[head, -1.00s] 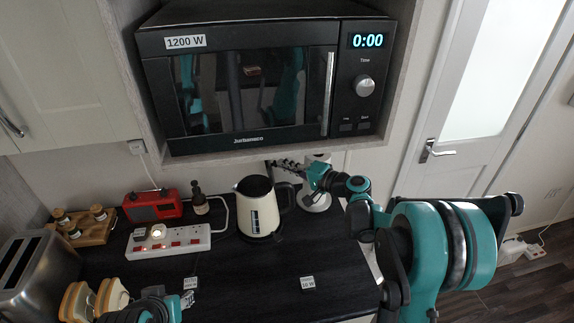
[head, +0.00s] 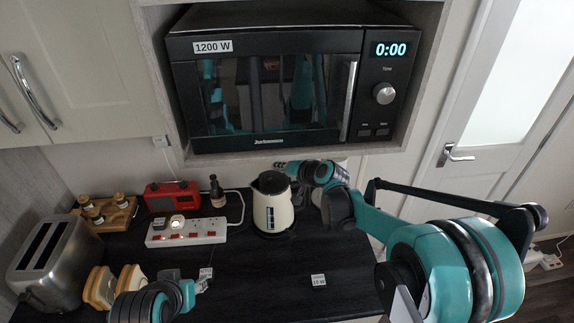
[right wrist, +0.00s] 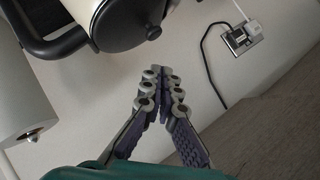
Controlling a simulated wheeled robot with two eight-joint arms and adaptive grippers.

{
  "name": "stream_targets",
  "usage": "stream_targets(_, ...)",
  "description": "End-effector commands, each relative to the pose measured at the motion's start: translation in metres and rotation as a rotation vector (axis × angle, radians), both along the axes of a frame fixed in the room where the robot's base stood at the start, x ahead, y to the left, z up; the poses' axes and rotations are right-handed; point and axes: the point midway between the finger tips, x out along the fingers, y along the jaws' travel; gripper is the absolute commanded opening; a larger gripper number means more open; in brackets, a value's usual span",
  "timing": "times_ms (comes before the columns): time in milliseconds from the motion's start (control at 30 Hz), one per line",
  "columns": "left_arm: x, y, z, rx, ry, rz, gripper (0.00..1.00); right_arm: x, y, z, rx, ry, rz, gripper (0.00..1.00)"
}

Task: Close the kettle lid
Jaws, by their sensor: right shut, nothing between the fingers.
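The cream kettle (head: 272,212) stands upright on the black worktop. Its black lid (head: 271,183) lies over the top; I cannot tell whether it is fully seated. The right wrist view shows the lid (right wrist: 128,18) from above, with a small knob at its edge and the black handle at left. My right gripper (head: 279,165) is behind the kettle's top, partly hidden. In the right wrist view my right gripper (right wrist: 163,75) is shut, empty and apart from the lid. My left gripper (head: 203,281) is low over the worktop; its finger opening is unclear.
A microwave (head: 270,90) overhangs the worktop. A power strip (head: 186,232), red radio (head: 172,195) and dark bottle (head: 217,191) stand left of the kettle. A steel toaster (head: 55,262) is at far left. A white roll (right wrist: 18,90) is near the kettle.

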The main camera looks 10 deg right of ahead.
Motion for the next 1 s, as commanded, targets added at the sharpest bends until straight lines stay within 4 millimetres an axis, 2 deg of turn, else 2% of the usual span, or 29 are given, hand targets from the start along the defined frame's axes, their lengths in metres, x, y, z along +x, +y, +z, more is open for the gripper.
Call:
stream_targets(167,0.000,0.000,-0.007,0.000,0.000,0.000,0.40,0.000,0.016,-0.009,-0.143,0.000,0.004,0.00)
stream_targets(600,0.000,0.000,-0.021,0.000,0.000,0.000,0.40,0.000,0.034,-0.027,-0.131,0.000,0.000,0.00)
stream_targets(1000,0.000,0.000,-0.025,0.000,0.000,0.000,0.40,0.000,0.039,-0.032,-0.131,0.000,0.000,0.00)
